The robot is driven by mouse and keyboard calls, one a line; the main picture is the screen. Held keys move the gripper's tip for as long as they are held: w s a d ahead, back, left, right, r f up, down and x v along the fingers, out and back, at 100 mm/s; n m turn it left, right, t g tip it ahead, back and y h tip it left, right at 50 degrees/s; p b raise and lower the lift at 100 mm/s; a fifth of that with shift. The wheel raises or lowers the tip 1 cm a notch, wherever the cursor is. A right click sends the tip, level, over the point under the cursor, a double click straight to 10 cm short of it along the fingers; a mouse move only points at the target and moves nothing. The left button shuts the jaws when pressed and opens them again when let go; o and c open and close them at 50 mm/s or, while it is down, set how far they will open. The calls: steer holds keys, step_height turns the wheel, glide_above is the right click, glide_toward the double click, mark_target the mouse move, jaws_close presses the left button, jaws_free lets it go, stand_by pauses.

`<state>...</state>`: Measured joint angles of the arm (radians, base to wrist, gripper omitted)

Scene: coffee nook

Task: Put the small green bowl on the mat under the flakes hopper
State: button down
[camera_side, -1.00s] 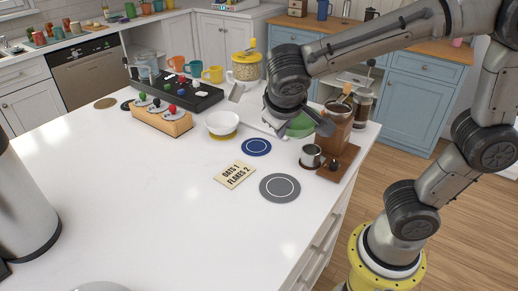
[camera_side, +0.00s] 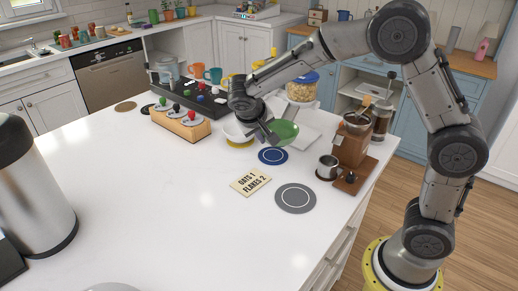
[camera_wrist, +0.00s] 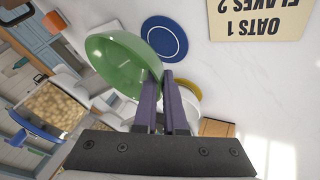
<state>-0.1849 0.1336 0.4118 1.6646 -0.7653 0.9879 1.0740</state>
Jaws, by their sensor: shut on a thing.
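The small green bowl (camera_side: 284,132) is held by its rim in my gripper (camera_side: 264,137), which is shut on it. In the side view it hangs above the counter, behind the blue round mat (camera_side: 272,156) and before a white tray (camera_side: 306,121). In the wrist view the green bowl (camera_wrist: 118,62) is left of my fingertips (camera_wrist: 166,76), beside the blue mat (camera_wrist: 164,40). A yellow mat (camera_side: 238,144) lies under a white bowl (camera_side: 232,132). A grey round mat (camera_side: 295,198) lies bare. I cannot tell which thing is the flakes hopper.
A card (camera_side: 250,181) reads OATS 1, FLAKES 2. A wooden grinder (camera_side: 350,150) and a metal cup (camera_side: 327,167) stand at right. A wooden block with coloured knobs (camera_side: 182,124) is left. A blue-lidded jar (camera_side: 302,86) stands behind. The front counter is clear.

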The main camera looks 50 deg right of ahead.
steer(key=shift+w+f, duration=0.65)
steer(key=shift+f, duration=0.15)
steer(key=shift+w+d+f, duration=0.1)
steer(key=shift+w+f, duration=0.05)
steer(key=shift+f, duration=0.75)
steer(key=shift+w+f, duration=0.1)
steer(key=shift+f, duration=0.8)
steer(key=shift+f, duration=0.1)
steer(key=c, duration=1)
jaws_free()
